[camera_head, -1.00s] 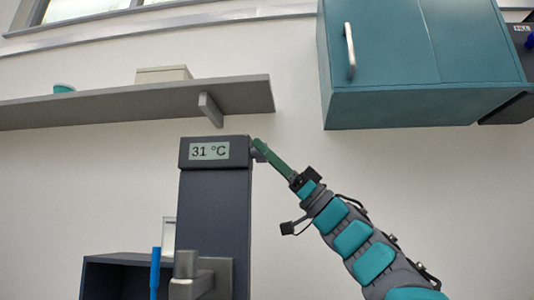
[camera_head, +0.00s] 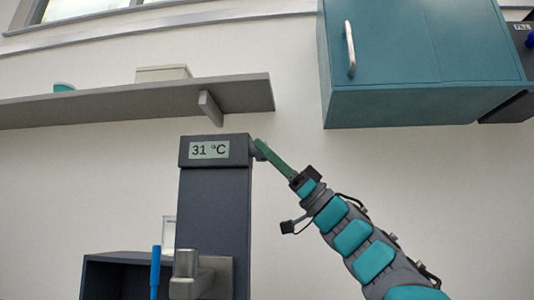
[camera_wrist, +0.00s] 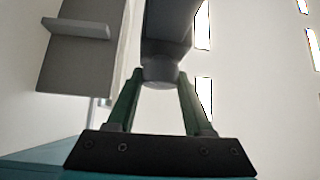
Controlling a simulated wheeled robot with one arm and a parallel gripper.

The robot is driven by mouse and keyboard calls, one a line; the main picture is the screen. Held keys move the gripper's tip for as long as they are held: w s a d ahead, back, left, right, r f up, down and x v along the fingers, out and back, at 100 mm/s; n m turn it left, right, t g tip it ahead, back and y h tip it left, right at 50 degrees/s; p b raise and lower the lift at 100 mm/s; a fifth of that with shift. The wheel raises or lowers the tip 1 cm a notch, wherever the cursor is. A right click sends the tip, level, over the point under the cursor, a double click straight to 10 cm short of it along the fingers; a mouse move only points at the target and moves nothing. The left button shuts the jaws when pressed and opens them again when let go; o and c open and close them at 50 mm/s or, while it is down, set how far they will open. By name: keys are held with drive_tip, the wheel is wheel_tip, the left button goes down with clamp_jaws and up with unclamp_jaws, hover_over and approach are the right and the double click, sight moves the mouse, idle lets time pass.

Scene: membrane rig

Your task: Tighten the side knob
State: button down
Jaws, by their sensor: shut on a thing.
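The side knob (camera_wrist: 160,72) is a grey round knob on the side of the dark tower (camera_head: 213,210), near its top. In the head view only a little of the knob shows at the tower's upper right corner, behind my fingertips. My gripper (camera_head: 258,148) reaches it from the lower right with its green fingers. In the wrist view my gripper (camera_wrist: 160,82) has one green finger on each side of the knob, shut on it. The tower's display (camera_head: 209,150) reads 31 °C.
A grey shelf (camera_head: 240,95) with a bracket (camera_head: 210,108) runs above the tower. A teal cabinet (camera_head: 400,60) hangs at the upper right. A grey fitting (camera_head: 205,275) and a blue upright piece (camera_head: 155,270) stand low at the left. The wall right of the tower is bare.

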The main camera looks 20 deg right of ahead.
drive_tip(key=shift+m+t, duration=0.6)
drive_tip(key=shift+m, duration=0.2)
drive_tip(key=m+t+h, duration=0.2)
drive_tip(key=m+t, duration=0.1)
drive_tip(key=m, duration=0.1)
drive_tip(key=m+t+h, duration=0.2)
drive_tip(key=m+t, duration=0.1)
drive_tip(key=shift+s+a+m, duration=0.1)
drive_tip(key=shift+s+m, duration=0.05)
drive_tip(key=shift+m, duration=0.25)
drive_tip(key=shift+m+t+h, duration=0.95)
drive_tip(key=shift+m+h, duration=0.35)
drive_tip(key=shift+m, duration=0.4)
drive_tip(key=shift+m+t+h, duration=0.95)
drive_tip(key=shift+m+h, duration=0.35)
drive_tip(key=shift+m, duration=0.4)
drive_tip(key=shift+m+h, duration=0.4)
drive_tip(key=shift+m, duration=0.1)
drive_tip(key=shift+c, duration=1.4)
unclamp_jaws()
